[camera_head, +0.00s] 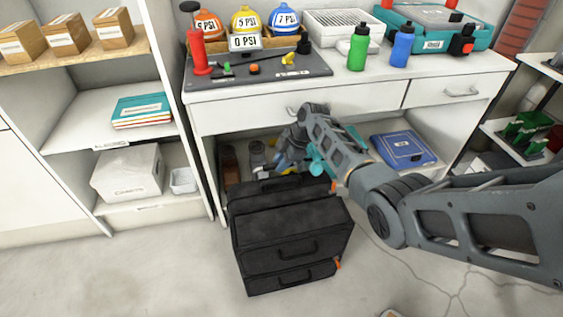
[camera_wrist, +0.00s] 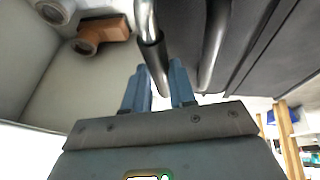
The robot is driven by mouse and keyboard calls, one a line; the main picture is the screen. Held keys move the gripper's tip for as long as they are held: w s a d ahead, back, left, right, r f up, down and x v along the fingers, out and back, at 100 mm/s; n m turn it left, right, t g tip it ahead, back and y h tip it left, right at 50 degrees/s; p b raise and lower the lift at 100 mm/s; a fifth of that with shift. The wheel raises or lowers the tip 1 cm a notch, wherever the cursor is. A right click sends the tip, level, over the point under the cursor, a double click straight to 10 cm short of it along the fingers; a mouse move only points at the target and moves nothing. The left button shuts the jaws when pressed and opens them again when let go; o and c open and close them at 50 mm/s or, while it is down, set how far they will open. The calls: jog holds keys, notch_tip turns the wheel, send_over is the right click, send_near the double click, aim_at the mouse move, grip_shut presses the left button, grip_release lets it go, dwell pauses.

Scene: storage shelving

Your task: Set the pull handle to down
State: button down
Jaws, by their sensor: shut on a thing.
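The black tool case (camera_head: 293,236) stands on the floor in front of the workbench. My gripper (camera_head: 283,160) is behind it, low under the bench, partly hidden by my own arm. In the wrist view, my gripper (camera_wrist: 160,90) has its two blue fingers on either side of the end of a pull handle bar (camera_wrist: 152,50), a metal rod with a dark lower part. The fingers are closed on it. A second bar (camera_wrist: 213,45) runs beside it at the right. The dark case side (camera_wrist: 265,45) lies right of the bars. The handle's full height is hard to tell.
The workbench (camera_head: 300,93) overhangs my gripper, with drawers above it. A blue box (camera_head: 403,149) lies on its lower shelf at the right. An orange-brown object (camera_wrist: 103,33) shows near the bars in the wrist view. Open floor (camera_head: 140,275) lies left of the case.

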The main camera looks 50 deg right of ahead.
jog(key=shift+s+f, duration=0.15)
jog(key=shift+f, duration=0.15)
jog(key=c, duration=1.3)
grip_release()
jog(key=o, duration=0.4)
jog(key=shift+p+v, duration=1.1)
jog(key=shift+v, duration=2.85)
jog(key=shift+a, duration=0.1)
